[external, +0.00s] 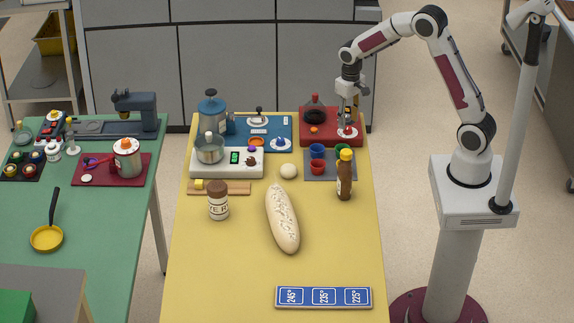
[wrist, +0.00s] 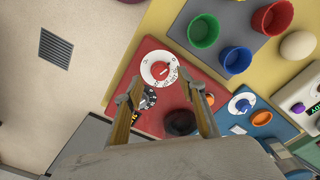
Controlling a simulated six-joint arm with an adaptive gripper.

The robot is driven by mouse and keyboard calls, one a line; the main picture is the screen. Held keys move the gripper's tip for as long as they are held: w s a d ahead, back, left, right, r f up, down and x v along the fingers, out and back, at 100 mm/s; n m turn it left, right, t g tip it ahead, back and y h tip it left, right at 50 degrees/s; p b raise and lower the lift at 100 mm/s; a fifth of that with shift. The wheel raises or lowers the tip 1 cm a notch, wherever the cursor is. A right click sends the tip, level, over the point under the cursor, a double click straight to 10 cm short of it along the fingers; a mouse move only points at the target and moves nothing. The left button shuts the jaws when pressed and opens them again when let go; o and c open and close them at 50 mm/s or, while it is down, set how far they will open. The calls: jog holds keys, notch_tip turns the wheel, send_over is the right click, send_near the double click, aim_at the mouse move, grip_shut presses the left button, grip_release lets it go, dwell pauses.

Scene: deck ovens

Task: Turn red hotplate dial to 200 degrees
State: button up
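The red hotplate (external: 327,140) sits at the back right of the yellow table, with a dark round pan or plate (external: 315,115) on it. Its dial (external: 347,132), a white disc with a red centre, is at its front right corner. In the wrist view the dial (wrist: 159,69) shows marks around its rim, too small to read. My gripper (external: 347,122) points down over the dial's side of the hotplate. In the wrist view my gripper (wrist: 160,94) has its two fingers spread and empty, and the dial lies just beyond the fingertips. Contact is not visible.
A grey mat (external: 318,173) with several small cups and a brown bottle (external: 345,176) stand just in front of the hotplate. A blue unit (external: 272,122) with dials is to its left. A bread loaf (external: 282,217) lies mid-table. A blue temperature card (external: 323,297) is at the front.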

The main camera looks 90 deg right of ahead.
aim_at(348, 130)
jog(key=shift+f, duration=1.5)
jog(key=c, duration=1.1)
